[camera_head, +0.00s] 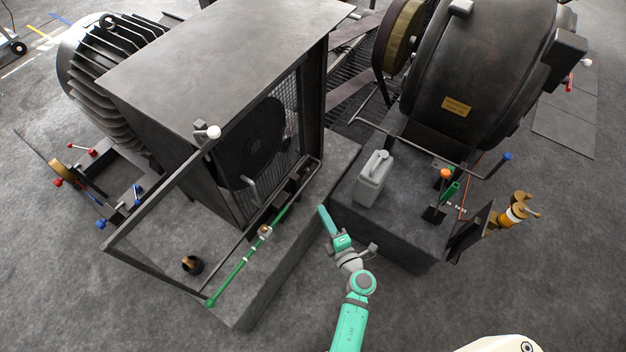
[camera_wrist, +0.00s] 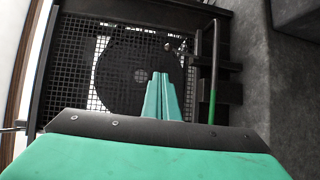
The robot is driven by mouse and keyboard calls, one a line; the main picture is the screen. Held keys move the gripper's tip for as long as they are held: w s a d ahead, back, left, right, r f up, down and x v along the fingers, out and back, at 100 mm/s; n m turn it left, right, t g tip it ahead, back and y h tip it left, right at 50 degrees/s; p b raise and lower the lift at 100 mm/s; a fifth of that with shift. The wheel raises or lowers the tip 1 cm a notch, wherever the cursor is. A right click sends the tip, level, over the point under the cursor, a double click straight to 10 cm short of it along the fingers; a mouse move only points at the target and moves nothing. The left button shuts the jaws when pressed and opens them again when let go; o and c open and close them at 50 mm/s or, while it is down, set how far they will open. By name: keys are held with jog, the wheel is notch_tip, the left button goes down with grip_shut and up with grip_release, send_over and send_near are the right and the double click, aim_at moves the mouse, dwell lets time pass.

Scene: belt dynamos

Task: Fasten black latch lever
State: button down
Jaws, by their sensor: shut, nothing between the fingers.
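I cannot pick out the black latch lever with certainty. A dark bracket (camera_head: 291,186) sits at the foot of the cabinet's mesh opening in the head view. Dark bracket blocks (camera_wrist: 228,91) also stick out beside the mesh at the right of the wrist view. The dark cabinet (camera_head: 215,55) has a round black fan disc (camera_head: 255,140) behind wire mesh, also seen in the wrist view (camera_wrist: 135,72). My gripper (camera_head: 323,210) is shut and empty, beside the cabinet's plinth in the head view. In the wrist view its green fingers (camera_wrist: 161,80) point towards the mesh, touching nothing visible.
An open frame with a white knob (camera_head: 208,131) juts left of the opening. A grey jerrycan (camera_head: 373,178) stands on the right plinth, near an orange-topped lever (camera_head: 445,174). Open floor lies in front.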

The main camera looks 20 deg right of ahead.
jog(key=w+d+f, duration=0.1)
jog(key=w+f, duration=0.2)
jog(key=w, duration=1.2)
jog(key=shift+w+d+f+n+g, duration=0.2)
jog(key=shift+w+n+g, duration=0.1)
jog(key=shift+n, duration=0.1)
